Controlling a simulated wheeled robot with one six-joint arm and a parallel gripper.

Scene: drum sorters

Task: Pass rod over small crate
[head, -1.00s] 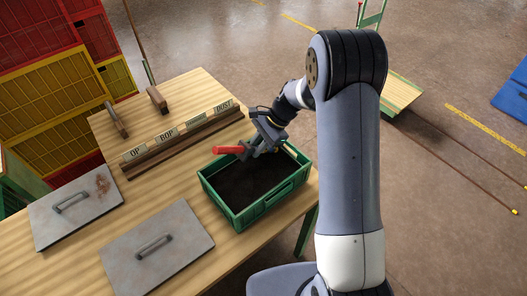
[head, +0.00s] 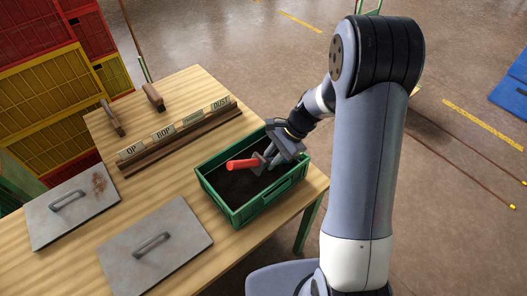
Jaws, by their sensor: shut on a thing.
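The small crate (head: 262,203) is green and open-topped, with a dark fill inside, and stands near the right edge of the wooden table. My gripper (head: 261,162) is above the crate's opening, toward its back side. It is shut on the rod (head: 242,164), whose red part sticks out to the left. The rod lies roughly level across the picture, over the dark fill. I cannot tell how high it is above the fill. The part of the rod between the fingers is hidden.
Two grey metal lids with handles (head: 71,208) (head: 156,255) lie on the table (head: 120,192). A wooden rack (head: 180,139) holds label cards, among them OP, BOP and DUST. Two handled wooden tools (head: 153,97) (head: 112,118) lie behind it. Red and yellow crates (head: 50,95) are stacked at the left.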

